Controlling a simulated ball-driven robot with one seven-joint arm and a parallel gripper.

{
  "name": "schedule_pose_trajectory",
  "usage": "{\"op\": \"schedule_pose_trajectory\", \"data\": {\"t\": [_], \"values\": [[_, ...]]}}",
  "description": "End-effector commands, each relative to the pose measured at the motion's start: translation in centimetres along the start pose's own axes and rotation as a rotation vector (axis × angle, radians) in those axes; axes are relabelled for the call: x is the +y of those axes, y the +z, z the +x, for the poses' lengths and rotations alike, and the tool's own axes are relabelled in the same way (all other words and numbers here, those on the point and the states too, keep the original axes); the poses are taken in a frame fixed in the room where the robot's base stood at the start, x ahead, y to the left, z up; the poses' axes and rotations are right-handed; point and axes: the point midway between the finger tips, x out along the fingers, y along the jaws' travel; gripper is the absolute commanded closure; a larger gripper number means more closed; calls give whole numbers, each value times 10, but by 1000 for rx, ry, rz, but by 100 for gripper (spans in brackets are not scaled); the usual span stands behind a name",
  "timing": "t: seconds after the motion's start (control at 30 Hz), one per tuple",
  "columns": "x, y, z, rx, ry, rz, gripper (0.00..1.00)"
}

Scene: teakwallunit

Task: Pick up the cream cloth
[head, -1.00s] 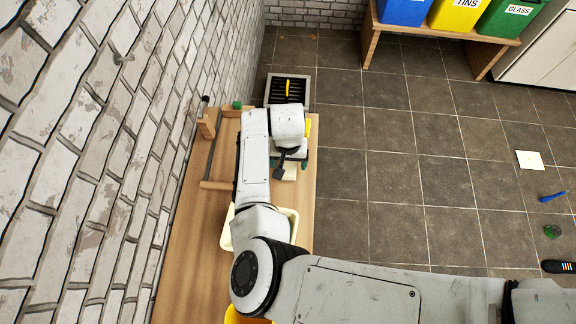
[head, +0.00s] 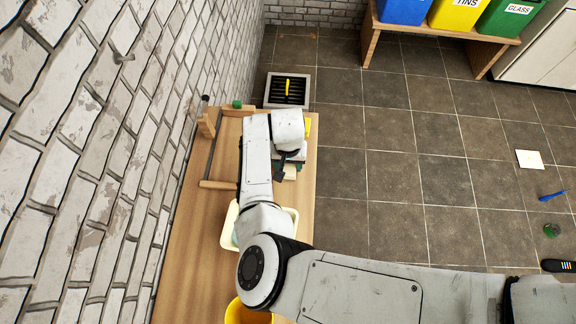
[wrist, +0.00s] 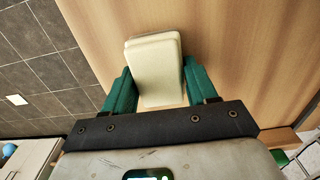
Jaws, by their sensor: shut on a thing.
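The cream cloth (wrist: 155,62) is a folded, block-like pad with rounded corners in the wrist view. It sits between the two green fingers of my gripper (wrist: 157,80), which touch it on both sides, so my gripper is shut on it. A wood surface shows behind the cloth; I cannot tell whether the cloth still touches it. In the head view a cream edge of the cloth (head: 290,173) shows below my wrist over the wooden bench (head: 215,215). The arm hides most of it.
On the bench are a pale tub (head: 229,230), a yellow container (head: 240,312) and a wooden rail frame (head: 207,125) along the brick wall. A drain grate with a yellow item (head: 288,88) lies beyond the bench. A pale square (head: 529,159) and a blue item (head: 551,196) lie on the floor.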

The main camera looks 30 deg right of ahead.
Motion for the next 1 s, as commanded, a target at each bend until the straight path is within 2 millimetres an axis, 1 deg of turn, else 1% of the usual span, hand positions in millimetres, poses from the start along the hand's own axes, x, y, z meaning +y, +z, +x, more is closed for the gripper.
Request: {"op": "schedule_pose_trajectory", "data": {"t": [0.3,0.47,0.57,0.63,1.0], "values": [[0,0,-1,0,0,0,72],[-1,0,-8,1,-1,0,72],[-1,0,-19,2,-3,2,72],[-1,0,-30,3,-3,1,72],[35,30,-88,4,0,1,72]]}}
